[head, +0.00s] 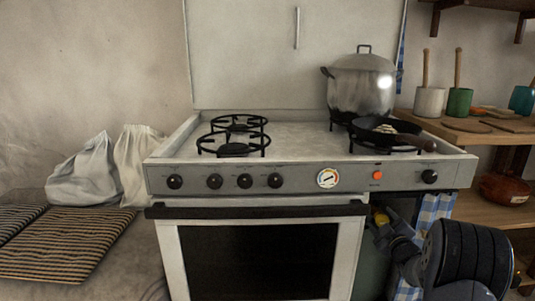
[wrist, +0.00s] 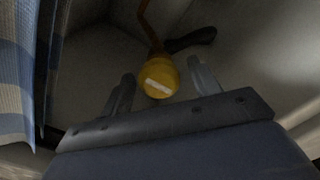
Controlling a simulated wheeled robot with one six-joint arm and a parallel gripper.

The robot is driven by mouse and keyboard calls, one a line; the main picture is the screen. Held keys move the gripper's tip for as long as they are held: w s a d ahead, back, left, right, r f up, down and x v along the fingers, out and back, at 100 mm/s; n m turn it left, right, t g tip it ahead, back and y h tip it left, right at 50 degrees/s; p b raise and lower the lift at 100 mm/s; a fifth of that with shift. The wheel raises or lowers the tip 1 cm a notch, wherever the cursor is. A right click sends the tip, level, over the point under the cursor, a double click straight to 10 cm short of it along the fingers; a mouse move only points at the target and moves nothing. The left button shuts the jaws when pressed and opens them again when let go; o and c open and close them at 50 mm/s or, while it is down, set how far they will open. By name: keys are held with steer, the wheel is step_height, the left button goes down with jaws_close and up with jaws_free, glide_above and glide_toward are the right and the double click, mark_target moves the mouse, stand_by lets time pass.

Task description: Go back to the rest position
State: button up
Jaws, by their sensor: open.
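My gripper (wrist: 160,72) is open in the wrist view, with one finger on each side of a yellow rounded part (wrist: 159,78) that bears a pale label. A gap shows beside the fingers, and I cannot tell whether either touches it. A brownish hose and a dark lever-like piece extend behind the yellow part. In the head view my gripper (head: 382,226) is low at the right, at the dark opening beside the oven, with a bit of yellow (head: 381,217) at its tip. My arm hides part of that opening.
The stove (head: 310,180) stands just left of my arm, with a lidded pot (head: 361,88) and a black pan (head: 385,131) on top. A blue checked cloth (head: 432,211) hangs close by the arm. Wooden shelves (head: 470,133) with jars are at the right.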

steer(key=m+p, duration=0.4)
steer(key=shift+r, duration=0.25)
steer(key=m+p, duration=0.2)
steer(key=p, duration=0.1)
steer(key=shift+d+f+m, duration=0.1)
steer(key=shift+f+m, duration=0.05)
steer(key=shift+m, duration=0.25)
steer(key=shift+s+f, duration=0.1)
steer(key=shift+s, duration=0.3)
